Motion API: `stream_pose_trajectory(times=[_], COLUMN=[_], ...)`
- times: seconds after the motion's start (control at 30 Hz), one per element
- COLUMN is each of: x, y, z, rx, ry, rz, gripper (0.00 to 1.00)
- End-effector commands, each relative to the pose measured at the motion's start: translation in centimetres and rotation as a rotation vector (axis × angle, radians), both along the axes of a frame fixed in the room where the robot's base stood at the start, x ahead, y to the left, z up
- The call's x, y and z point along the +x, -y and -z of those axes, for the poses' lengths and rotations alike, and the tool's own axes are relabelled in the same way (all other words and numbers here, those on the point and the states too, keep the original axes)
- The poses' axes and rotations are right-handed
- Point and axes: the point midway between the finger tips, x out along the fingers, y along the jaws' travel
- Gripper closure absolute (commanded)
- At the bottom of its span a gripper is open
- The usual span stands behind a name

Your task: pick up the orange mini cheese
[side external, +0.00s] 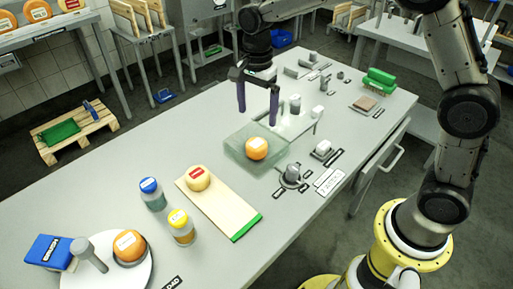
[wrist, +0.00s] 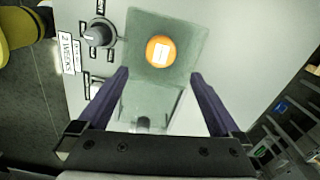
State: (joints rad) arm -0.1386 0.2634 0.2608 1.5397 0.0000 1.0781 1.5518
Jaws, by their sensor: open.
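An orange mini cheese (side external: 256,148) with a white label sits on a greenish translucent plate (side external: 237,141) in the middle of the table. In the wrist view the orange mini cheese (wrist: 160,51) lies beyond my fingertips, between their lines, on the plate (wrist: 140,24). My gripper (side external: 258,118) is open and empty, pointing down above the table just behind the cheese and not touching it. Its two purple fingers also frame the wrist view (wrist: 160,75).
A wooden board (side external: 222,205) with a paler red-labelled cheese (side external: 198,177) lies at the left. Blue-capped (side external: 152,193) and yellow-capped (side external: 181,227) jars stand beside it. A knob (side external: 291,175) stands right of the plate. Another orange cheese (side external: 129,247) sits on a white disc (side external: 105,272).

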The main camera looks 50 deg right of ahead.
Motion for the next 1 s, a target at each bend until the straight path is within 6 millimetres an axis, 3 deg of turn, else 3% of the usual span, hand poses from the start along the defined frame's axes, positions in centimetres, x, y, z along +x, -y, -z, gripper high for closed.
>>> stream_pose_trajectory(times=[0.23,0.53,0.8,1.0], x=[-0.1,0.0,0.1,0.1], y=[0.1,0.1,0.1,0.1], z=[4.7,6.9,10.6,11.5], rx=[-0.001,0.0,0.0,0.0], ry=[-0.005,-0.003,-0.003,0.0], rz=[0.0,0.0,0.0,0.0], gripper=[0.0,0.0,0.0,0.0])
